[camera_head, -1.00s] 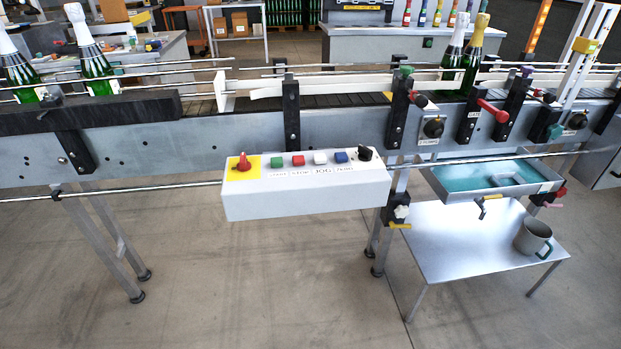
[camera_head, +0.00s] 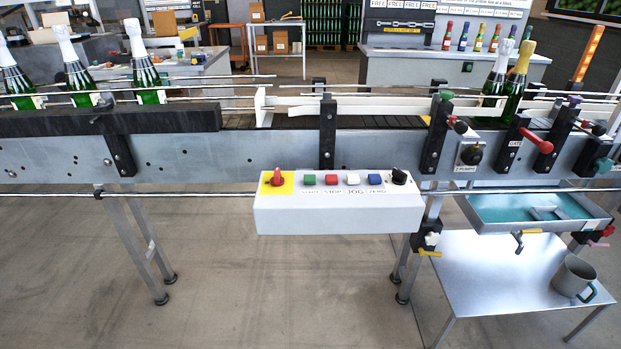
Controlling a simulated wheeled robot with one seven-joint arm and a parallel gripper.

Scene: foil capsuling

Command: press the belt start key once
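The control box (camera_head: 335,217) is white and hangs on the front of the conveyor (camera_head: 245,153). On its top, left to right, are a red knob on a yellow plate (camera_head: 277,181), a green key (camera_head: 309,180) with a label that seems to read START, a red key (camera_head: 331,180) labelled STOP, a white key (camera_head: 353,179) labelled JOG, a blue key (camera_head: 375,180) labelled ZERO and a black knob (camera_head: 399,176). Nothing covers the keys. My gripper is not in view.
Green bottles (camera_head: 150,80) stand on the belt at left, and two more (camera_head: 516,80) at right. Below right are a blue-lined tray (camera_head: 480,212) and a low metal table (camera_head: 470,270) with a grey mug (camera_head: 572,277). Rails run along the conveyor front. The floor before it is clear.

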